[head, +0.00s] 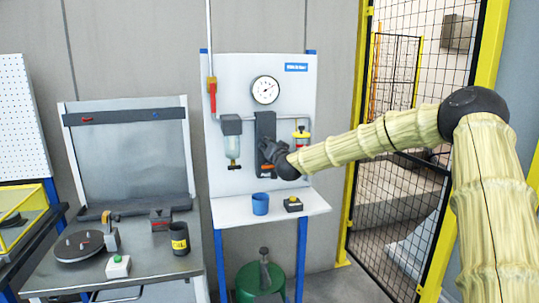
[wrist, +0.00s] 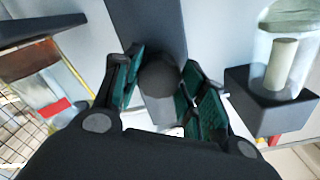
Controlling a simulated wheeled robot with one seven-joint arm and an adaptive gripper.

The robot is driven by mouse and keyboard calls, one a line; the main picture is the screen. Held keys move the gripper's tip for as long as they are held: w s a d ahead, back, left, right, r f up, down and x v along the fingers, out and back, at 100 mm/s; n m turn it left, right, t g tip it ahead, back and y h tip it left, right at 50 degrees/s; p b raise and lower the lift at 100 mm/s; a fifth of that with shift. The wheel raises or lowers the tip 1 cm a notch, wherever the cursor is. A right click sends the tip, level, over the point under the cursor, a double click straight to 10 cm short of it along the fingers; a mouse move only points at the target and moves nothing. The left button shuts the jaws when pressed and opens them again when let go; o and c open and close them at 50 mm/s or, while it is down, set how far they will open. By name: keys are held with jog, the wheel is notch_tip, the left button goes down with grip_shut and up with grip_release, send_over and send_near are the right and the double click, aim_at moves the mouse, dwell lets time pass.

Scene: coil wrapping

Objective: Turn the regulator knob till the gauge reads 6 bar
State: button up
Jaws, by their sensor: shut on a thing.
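The round white gauge (head: 265,90) is on the upper part of the white panel in the head view. Its dark needle seems to point up and right, but the numbers are too small to read. The regulator's dark body (head: 265,126) is below it. The dark round knob (wrist: 158,75) shows in the wrist view between the teal pads of my gripper (wrist: 163,68). My gripper is shut on the knob, one finger on each side. In the head view my gripper (head: 269,150) hides the knob.
A filter bowl (head: 232,145) hangs left of the regulator, and a yellow-topped unit (head: 301,136) is to its right. A red-handled valve (head: 212,92) is on the left pipe. A blue cup (head: 260,204) and a button box (head: 293,204) stand on the shelf below.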

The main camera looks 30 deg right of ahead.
jog(key=shift+m+b, duration=0.45)
jog(key=shift+m, duration=0.15)
jog(key=o, duration=1)
jog(key=shift+s+d, duration=0.1)
jog(key=shift+d, duration=0.05)
jog(key=shift+v, duration=5.95)
jog(key=shift+f, duration=0.1)
